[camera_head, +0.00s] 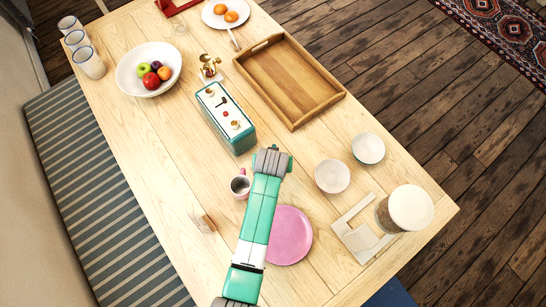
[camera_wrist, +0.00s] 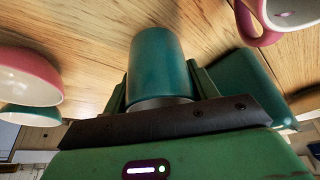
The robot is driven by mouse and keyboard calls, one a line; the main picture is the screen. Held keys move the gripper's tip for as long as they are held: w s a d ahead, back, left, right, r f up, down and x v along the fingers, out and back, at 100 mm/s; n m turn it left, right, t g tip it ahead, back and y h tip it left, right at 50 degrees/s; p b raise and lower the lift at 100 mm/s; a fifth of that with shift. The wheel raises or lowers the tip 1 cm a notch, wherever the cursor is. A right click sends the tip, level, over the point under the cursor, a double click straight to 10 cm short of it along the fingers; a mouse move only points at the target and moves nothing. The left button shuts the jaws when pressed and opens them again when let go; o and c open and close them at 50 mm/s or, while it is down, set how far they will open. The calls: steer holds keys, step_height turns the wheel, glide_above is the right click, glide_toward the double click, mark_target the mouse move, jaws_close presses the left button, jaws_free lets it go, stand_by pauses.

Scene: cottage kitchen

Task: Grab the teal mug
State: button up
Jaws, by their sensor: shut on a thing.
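The teal mug (camera_wrist: 160,62) shows in the wrist view as a plain teal cylinder between the two fingers of my gripper (camera_wrist: 159,88). The fingers are shut on its sides. Its handle does not show. In the head view my gripper (camera_head: 272,158) is over the table to the right of a pink-handled mug, and the arm's end hides the teal mug there.
The pink-handled mug (camera_head: 240,186) stands close on the left. A teal box-shaped appliance (camera_head: 240,140) stands just behind. A pink plate (camera_head: 290,236) lies under my arm's right side. Two bowls (camera_head: 332,176) (camera_head: 368,148) and a wooden tray (camera_head: 286,124) are to the right.

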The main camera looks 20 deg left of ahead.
step_height(320, 180, up, 2)
steer(key=s+d, duration=0.2)
steer(key=s, duration=0.2)
steer(key=s+d+p, duration=0.1)
steer(key=s+d, duration=0.2)
steer(key=s, duration=0.2)
steer(key=s+d+r+p, duration=0.1)
steer(key=s+d, duration=0.2)
steer(key=s, duration=0.2)
